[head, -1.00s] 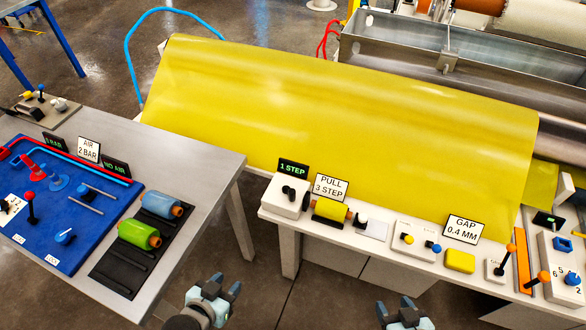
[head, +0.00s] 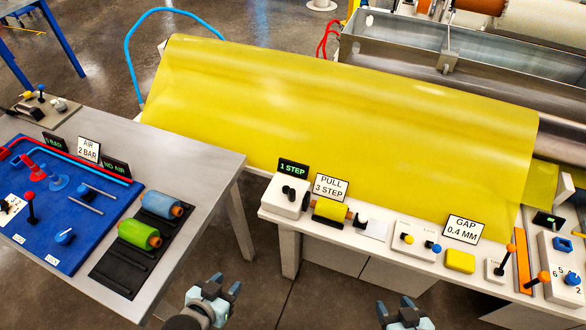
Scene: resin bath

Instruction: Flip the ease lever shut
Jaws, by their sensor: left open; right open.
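Several small levers show, but their labels are too small to read, so I cannot tell which is the ease lever. An orange-knobbed lever (head: 505,258) stands tilted on a small white base at the right of the white bench. A second orange-knobbed lever (head: 537,282) stands just right of it. A red-knobbed lever (head: 31,208) stands upright on the blue panel at the left. My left gripper (head: 225,286) is open and empty in front of the gap between the tables. My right gripper (head: 395,304) is open and empty, below and left of the orange-knobbed levers.
The white bench (head: 380,240) carries a "PULL 3 STEP" sign (head: 330,187), a "GAP 0.4 MM" sign (head: 463,229) and a yellow block (head: 460,261). A yellow sheet (head: 330,120) hangs behind it. The grey table (head: 205,165) holds a green roll (head: 138,234) and a blue roll (head: 160,205).

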